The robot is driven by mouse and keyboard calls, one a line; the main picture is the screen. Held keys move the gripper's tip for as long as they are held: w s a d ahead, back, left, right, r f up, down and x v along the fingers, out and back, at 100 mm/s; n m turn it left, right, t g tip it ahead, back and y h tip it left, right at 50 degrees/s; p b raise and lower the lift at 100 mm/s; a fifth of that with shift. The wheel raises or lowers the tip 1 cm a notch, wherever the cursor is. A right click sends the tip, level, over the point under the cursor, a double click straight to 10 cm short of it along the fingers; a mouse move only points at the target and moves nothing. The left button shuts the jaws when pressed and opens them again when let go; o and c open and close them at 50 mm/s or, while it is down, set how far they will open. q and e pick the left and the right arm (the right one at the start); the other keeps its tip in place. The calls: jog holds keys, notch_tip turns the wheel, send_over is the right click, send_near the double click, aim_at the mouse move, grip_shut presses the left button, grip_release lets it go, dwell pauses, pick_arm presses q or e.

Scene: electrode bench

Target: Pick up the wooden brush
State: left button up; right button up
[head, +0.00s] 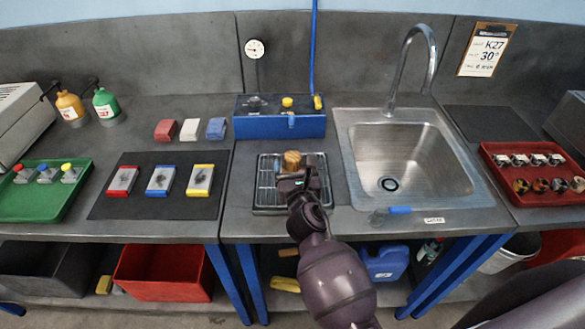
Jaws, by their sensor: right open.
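A brown wooden object that looks like the wooden brush (292,160) sits on the dark metal rack (265,198) left of the sink. Its lower part is hidden behind my gripper, so I cannot see its bristles. My right gripper (298,178) is open, over the rack and right at the near side of the brush. I cannot tell whether the fingers touch it or are around it. My left gripper is not in view.
A blue box (280,126) with a gauge stands behind the rack. The steel sink (365,185) with its tall tap (406,60) is to the right. A dark mat (140,208) with three colored blocks lies left. A blue-handled item (400,210) lies at the sink's front edge.

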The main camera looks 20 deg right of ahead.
jog(key=shift+w+d, duration=0.15)
jog(key=shift+w, duration=0.5)
jog(key=c, duration=1.1)
